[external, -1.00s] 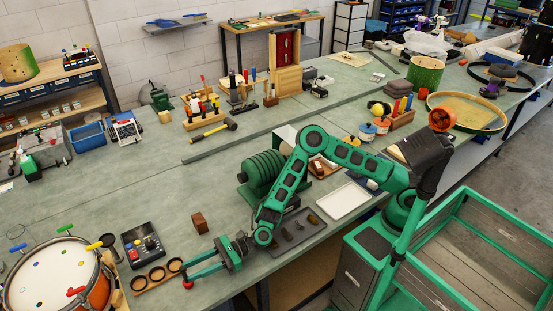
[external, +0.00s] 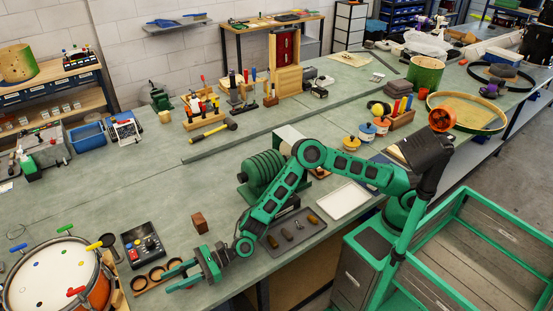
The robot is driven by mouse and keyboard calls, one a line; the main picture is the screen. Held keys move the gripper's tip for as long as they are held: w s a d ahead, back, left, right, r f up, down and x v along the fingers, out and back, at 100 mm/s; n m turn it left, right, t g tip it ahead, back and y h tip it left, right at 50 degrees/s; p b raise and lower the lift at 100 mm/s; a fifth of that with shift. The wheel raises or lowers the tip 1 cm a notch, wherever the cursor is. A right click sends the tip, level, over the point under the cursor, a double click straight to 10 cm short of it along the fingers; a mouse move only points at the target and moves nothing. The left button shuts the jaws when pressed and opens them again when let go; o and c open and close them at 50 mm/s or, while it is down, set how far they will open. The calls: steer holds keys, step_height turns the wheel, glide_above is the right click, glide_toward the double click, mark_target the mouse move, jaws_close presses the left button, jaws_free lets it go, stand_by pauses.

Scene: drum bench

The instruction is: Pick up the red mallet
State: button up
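A small red-headed piece (external: 75,291) lies at the front rim of the drum (external: 45,278) at the lower left; it may be the red mallet, but it is too small to be sure. Green, blue and yellow pieces sit around the same rim. My gripper (external: 169,280) is over the front of the bench, to the right of the drum. Its two green fingers point left and stand apart, with nothing seen between them. They are close to a wooden holder with dark rings (external: 157,278), and I cannot tell the height between them.
A brown block (external: 199,222) is behind my gripper. A grey tray (external: 310,224) with brown pieces and a white tray (external: 343,201) lie right. A yellow-black hammer (external: 213,131) lies farther back, with clear bench before it.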

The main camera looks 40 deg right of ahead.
jaws_close()
steer(key=shift+r, duration=0.2)
